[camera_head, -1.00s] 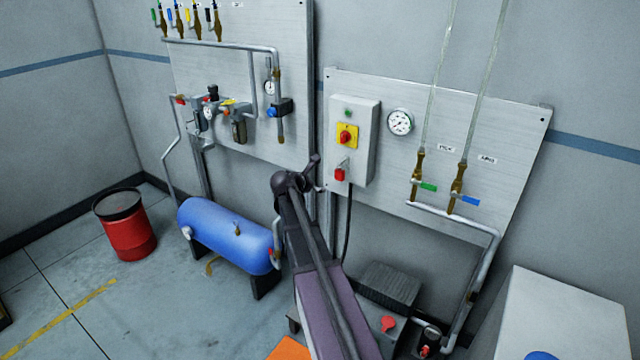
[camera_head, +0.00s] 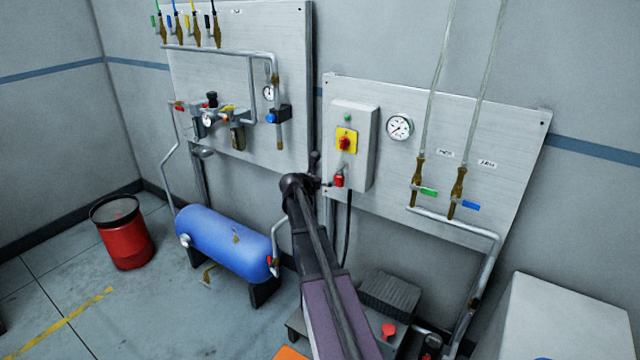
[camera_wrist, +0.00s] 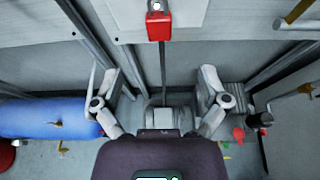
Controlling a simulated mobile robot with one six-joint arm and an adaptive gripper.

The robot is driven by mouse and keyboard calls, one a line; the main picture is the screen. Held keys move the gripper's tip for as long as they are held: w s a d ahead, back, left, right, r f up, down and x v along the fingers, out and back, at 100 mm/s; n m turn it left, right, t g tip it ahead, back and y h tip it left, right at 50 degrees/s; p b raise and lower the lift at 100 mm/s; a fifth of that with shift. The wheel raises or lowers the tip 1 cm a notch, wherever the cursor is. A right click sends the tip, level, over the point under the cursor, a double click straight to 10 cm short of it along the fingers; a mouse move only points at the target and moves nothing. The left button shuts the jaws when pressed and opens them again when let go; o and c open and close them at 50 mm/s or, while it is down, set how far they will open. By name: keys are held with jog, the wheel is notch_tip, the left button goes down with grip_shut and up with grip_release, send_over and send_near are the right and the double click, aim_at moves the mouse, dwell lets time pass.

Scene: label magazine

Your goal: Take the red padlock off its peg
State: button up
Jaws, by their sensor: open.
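The red padlock (camera_head: 339,180) hangs at the lower front of the grey control box (camera_head: 352,118), below its yellow plate with a red knob. In the wrist view the padlock (camera_wrist: 159,27) is at the top centre, with a small pale round end, perhaps the peg, just above its body. My gripper (camera_head: 322,175) is beside the padlock in the head view, just left of it. In the wrist view my gripper (camera_wrist: 159,77) is open and empty, its two fingers spread wide. The padlock lies ahead of the gap between the fingers, not between them.
A black cable (camera_head: 348,225) hangs below the box. A gauge (camera_head: 399,127) and pipes with green and blue handles are on the panel to the right. A blue tank (camera_head: 225,240) and red drum (camera_head: 124,235) stand left. A white cabinet (camera_head: 560,320) stands at lower right.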

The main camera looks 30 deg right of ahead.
aim_at(338, 177)
jog(key=b+x, duration=0.4)
jog(key=x, duration=0.8)
jog(key=shift+w+d+f+b, duration=0.2)
jog(key=shift+d+f+b, duration=0.05)
jog(key=shift+d+b, duration=0.1)
jog(key=c, duration=1.3)
jog(key=shift+w+r+p, duration=0.1)
jog(key=shift+r+p, duration=0.5)
jog(key=shift+r, duration=0.05)
jog(key=shift+a, duration=0.4)
jog(key=shift+s+a, duration=0.3)
jog(key=shift+a, duration=0.05)
jog(key=shift+s+a, duration=0.15)
jog(key=shift+a, duration=0.15)
jog(key=shift+s+a, duration=0.2)
jog(key=shift+a, duration=0.3)
jog(key=shift+s+a, duration=0.2)
jog(key=shift+a, duration=0.3)
